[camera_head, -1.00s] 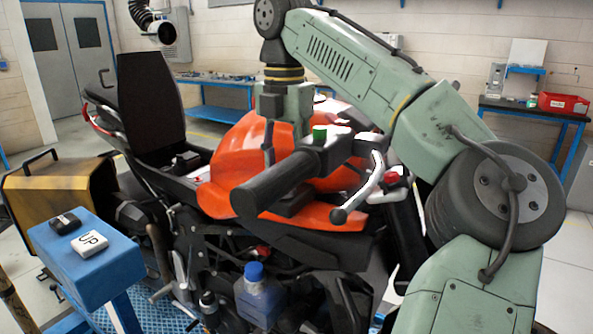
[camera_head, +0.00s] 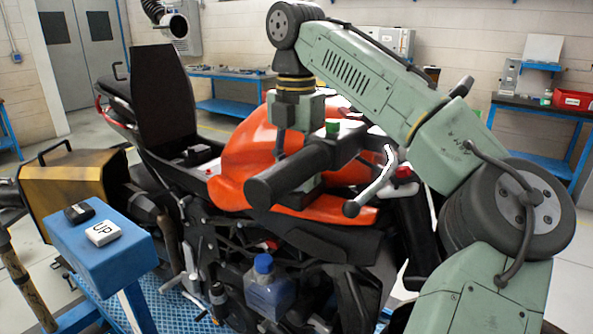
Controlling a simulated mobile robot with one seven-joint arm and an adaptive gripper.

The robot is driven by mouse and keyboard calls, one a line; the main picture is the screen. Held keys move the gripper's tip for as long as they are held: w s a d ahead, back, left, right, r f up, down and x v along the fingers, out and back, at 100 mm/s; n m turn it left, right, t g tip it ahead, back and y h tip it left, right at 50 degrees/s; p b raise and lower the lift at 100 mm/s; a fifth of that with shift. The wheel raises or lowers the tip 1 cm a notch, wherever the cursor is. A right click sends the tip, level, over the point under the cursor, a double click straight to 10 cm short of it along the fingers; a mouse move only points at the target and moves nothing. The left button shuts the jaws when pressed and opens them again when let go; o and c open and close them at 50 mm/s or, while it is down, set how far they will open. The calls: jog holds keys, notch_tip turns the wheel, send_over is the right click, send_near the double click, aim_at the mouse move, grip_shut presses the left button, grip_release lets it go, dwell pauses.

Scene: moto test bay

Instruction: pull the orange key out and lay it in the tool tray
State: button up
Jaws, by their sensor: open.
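My gripper (camera_head: 284,143) points down from the green arm over the middle of the motorcycle (camera_head: 250,150). Its fingertips are hidden behind the black handlebar grip (camera_head: 290,172), so I cannot see what lies between them. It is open. The orange key is not visible; the handlebar and my gripper cover the area around it. I cannot make out the tool tray in this view.
The handlebar and its lever (camera_head: 375,185) stand in front of my gripper. A blue stand (camera_head: 105,255) with an "UP" button (camera_head: 103,233) is at the left. A blue-capped bottle (camera_head: 268,290) hangs low on the bike. A red box (camera_head: 573,101) sits on the right rear bench.

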dwell(0.7)
grip_shut()
dwell(0.3)
jog(key=o, duration=0.5)
grip_release()
jog(key=shift+r, duration=0.15)
